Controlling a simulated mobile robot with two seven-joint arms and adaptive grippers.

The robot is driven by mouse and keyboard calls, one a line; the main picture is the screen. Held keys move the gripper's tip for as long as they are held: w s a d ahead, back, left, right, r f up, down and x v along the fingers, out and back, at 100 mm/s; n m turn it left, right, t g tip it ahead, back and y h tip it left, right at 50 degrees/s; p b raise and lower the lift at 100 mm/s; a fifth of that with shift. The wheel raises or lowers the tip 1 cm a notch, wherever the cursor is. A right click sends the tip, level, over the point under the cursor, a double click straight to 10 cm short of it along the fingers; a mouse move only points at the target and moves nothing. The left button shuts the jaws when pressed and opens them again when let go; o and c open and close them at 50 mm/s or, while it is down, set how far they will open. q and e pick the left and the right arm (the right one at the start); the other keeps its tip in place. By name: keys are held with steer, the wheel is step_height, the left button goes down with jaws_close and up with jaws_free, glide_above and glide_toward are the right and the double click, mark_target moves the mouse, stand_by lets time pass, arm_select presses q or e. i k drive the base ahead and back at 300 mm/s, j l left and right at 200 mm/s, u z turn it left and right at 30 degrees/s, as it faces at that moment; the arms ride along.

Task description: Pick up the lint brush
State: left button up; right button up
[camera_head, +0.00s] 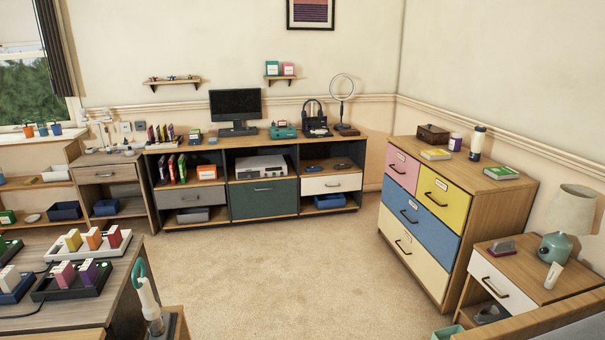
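No object here can be identified with certainty as the lint brush. A small pinkish and dark item (502,247) lies on the nightstand (520,265) at the right, and it may be the brush, but it is too small to tell. A white tube-like item (553,275) stands near it on the same top. Neither of my grippers shows in the head view.
A multicoloured dresser (430,215) stands beside the nightstand, with a teal lamp (557,247) on the latter. A long desk with a monitor (236,104) lines the back wall. A table (75,310) fills the front left. The carpet (270,270) between is clear.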

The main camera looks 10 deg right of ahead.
mark_target(497, 251)
steer(key=i+z, duration=0.25)
steer(key=i, duration=0.3)
steer(key=i+z, duration=0.2)
steer(key=i, duration=0.4)
steer(key=i+j+z, duration=0.25)
steer(key=i, duration=0.3)
